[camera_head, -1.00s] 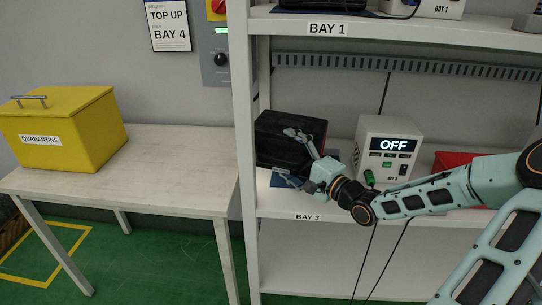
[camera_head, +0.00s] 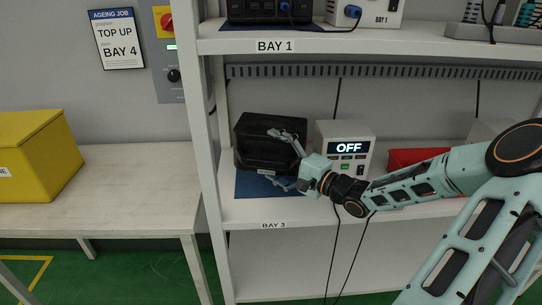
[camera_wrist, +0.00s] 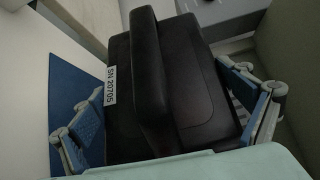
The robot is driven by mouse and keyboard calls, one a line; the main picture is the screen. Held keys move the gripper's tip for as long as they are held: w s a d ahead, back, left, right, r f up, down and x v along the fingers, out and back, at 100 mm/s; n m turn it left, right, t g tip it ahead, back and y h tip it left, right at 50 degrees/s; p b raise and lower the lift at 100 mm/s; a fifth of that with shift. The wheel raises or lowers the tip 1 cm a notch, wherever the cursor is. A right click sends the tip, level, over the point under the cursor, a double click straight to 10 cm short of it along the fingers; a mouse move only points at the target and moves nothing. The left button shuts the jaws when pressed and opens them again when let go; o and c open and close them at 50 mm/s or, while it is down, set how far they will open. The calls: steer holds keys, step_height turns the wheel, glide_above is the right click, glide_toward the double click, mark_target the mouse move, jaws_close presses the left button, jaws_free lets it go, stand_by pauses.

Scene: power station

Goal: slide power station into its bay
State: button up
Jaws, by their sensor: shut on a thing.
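The black power station (camera_head: 262,146) is in the bay labelled BAY 3, over the left part of the shelf, left of a white OFF unit. In the wrist view the power station (camera_wrist: 195,95) shows a raised handle and a serial label. My gripper (camera_head: 287,160) is shut on the power station, with one finger on either side of its body; the fingers also show in the wrist view (camera_wrist: 170,120). A blue mat (camera_head: 250,187) shows under and in front of it. Whether its underside touches the mat is hard to tell.
The white OFF unit (camera_head: 345,148) stands close to the right of the power station. The shelf upright (camera_head: 207,150) is close on the left. A red bin (camera_head: 415,156) sits behind my arm. A table (camera_head: 130,170) with a yellow box (camera_head: 40,150) stands at left.

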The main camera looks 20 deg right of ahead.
steer(key=shift+s+a+r+p, duration=0.25)
steer(key=shift+s+r+p, duration=0.1)
steer(key=shift+s+p, duration=0.2)
steer(key=shift+s+a+r+p, duration=0.2)
steer(key=shift+s+r+p, duration=0.2)
steer(key=shift+s, duration=0.15)
steer(key=s+a+r+p, duration=0.1)
steer(key=s+a+p, duration=0.2)
steer(key=s+p, duration=0.4)
steer(key=s+a+r+p, duration=0.1)
steer(key=s+a+p, duration=0.2)
steer(key=s+p, duration=0.4)
steer(key=shift+s, duration=2.35)
steer(key=shift+a+r, duration=0.1)
steer(key=shift+r, duration=0.1)
